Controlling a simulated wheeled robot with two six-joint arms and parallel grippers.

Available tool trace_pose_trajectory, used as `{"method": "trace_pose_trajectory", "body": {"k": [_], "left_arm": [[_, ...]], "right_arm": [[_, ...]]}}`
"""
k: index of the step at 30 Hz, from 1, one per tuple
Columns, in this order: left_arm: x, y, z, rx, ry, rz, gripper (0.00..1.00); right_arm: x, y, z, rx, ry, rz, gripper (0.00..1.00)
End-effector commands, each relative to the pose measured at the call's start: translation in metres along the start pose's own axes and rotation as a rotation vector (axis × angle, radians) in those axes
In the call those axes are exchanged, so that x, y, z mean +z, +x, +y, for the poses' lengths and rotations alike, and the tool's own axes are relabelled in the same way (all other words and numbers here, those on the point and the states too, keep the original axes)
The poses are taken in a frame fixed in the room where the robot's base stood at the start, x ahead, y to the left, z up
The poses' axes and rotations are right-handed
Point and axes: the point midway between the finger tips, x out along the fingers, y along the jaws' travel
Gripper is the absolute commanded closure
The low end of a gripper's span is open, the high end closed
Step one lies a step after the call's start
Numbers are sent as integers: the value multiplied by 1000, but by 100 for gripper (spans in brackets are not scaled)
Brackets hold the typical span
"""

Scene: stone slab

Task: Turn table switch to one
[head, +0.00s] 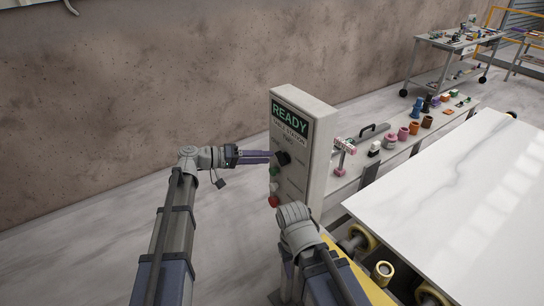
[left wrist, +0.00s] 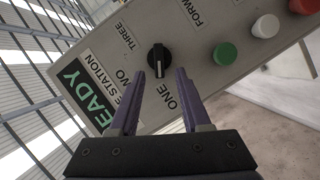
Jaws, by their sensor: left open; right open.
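The table switch (left wrist: 158,60) is a black rotary knob on a grey control box, with labels ONE, TWO and THREE around it. A pale mark shows at the knob's lower end in the left wrist view, between the TWO and ONE labels; its exact setting is hard to tell. The knob also shows in the head view (head: 283,158). My left gripper (left wrist: 161,76) is open, its purple fingers on either side of the knob's lower end; contact cannot be told. In the head view the left gripper (head: 269,157) reaches the box from the left.
The control box (head: 318,150) has a READY screen, a green button (left wrist: 224,54), a white button (left wrist: 265,26) and a red button (left wrist: 302,5). A white stone slab (head: 450,190) lies to the right. A bench with tools and coloured cups (head: 414,128) stands behind.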

Motion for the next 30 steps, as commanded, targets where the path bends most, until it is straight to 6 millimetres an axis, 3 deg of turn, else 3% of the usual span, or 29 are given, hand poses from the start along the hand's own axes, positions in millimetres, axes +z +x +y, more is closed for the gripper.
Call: {"method": "trace_pose_trajectory", "body": {"k": [3,9,24,27,29,30], "left_arm": [[0,-20,1,-1,-1,2,52],[0,-37,0,0,-1,0,52],[2,-38,0,-2,-1,-6,52],[21,-26,-1,-38,-8,-53,52],[45,-13,-3,-89,-18,-115,52],[67,-3,-6,-139,-25,-171,52]], "right_arm": [[0,-5,0,0,0,0,50],[0,-7,1,0,0,0,50],[0,-7,1,0,0,0,50],[0,-7,1,0,0,0,50],[0,-7,1,0,0,0,50],[0,-7,1,0,0,0,50]]}}
